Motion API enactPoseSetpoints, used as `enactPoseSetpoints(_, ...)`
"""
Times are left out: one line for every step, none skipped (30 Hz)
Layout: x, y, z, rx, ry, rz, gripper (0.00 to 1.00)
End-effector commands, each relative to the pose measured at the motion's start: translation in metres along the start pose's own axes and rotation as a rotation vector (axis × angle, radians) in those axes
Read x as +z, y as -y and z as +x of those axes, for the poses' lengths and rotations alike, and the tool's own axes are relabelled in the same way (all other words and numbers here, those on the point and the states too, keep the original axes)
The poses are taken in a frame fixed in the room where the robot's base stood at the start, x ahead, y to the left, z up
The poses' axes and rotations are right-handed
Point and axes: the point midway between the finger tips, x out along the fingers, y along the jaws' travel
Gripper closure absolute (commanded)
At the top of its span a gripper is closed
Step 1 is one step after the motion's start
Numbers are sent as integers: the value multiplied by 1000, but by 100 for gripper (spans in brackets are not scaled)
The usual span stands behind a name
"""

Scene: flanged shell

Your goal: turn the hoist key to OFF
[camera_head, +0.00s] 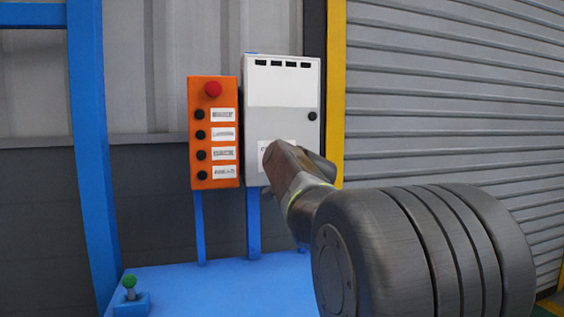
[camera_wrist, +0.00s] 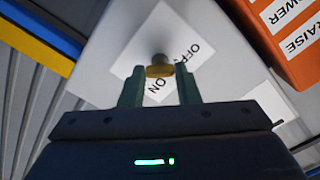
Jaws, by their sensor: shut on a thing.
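The hoist key (camera_wrist: 160,60) shows in the wrist view as a small brass-coloured piece with a dark round end. It is in front of a white label (camera_wrist: 172,24) marked OFF and ON on the grey-white cabinet (camera_head: 284,90). My gripper (camera_wrist: 159,76) is shut on the key, with one finger on each side of it. In the head view my gripper (camera_head: 283,160) is at the lower front of the cabinet and hides the key and part of the label. I cannot tell which mark the key points to.
An orange button box (camera_head: 213,130) with a red button on top and several black buttons stands left of the cabinet. A blue bench (camera_head: 200,290) with a green-topped knob (camera_head: 129,282) is below. A yellow post (camera_head: 335,95) and ribbed shutter (camera_head: 450,100) are at right.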

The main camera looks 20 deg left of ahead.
Motion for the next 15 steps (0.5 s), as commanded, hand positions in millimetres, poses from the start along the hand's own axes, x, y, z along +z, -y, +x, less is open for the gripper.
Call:
enactPoseSetpoints(2,-1,0,2,4,-2,94)
enactPoseSetpoints(2,-1,0,2,4,-2,94)
enactPoseSetpoints(2,-1,0,2,4,-2,94)
enactPoseSetpoints(2,-1,0,2,4,-2,94)
enactPoseSetpoints(2,-1,0,2,4,-2,94)
enactPoseSetpoints(2,-1,0,2,4,-2,94)
enactPoseSetpoints(2,-1,0,2,4,-2,94)
enactPoseSetpoints(2,-1,0,2,4,-1,94)
enactPoseSetpoints(2,-1,0,2,4,-1,94)
enactPoseSetpoints(2,-1,0,2,4,-1,94)
enactPoseSetpoints(2,-1,0,2,4,-1,67)
enactPoseSetpoints(2,-1,0,2,4,-1,59)
enactPoseSetpoints(2,-1,0,2,4,-1,53)
enactPoseSetpoints(2,-1,0,2,4,-1,49)
enactPoseSetpoints(1,-1,0,2,3,-1,49)
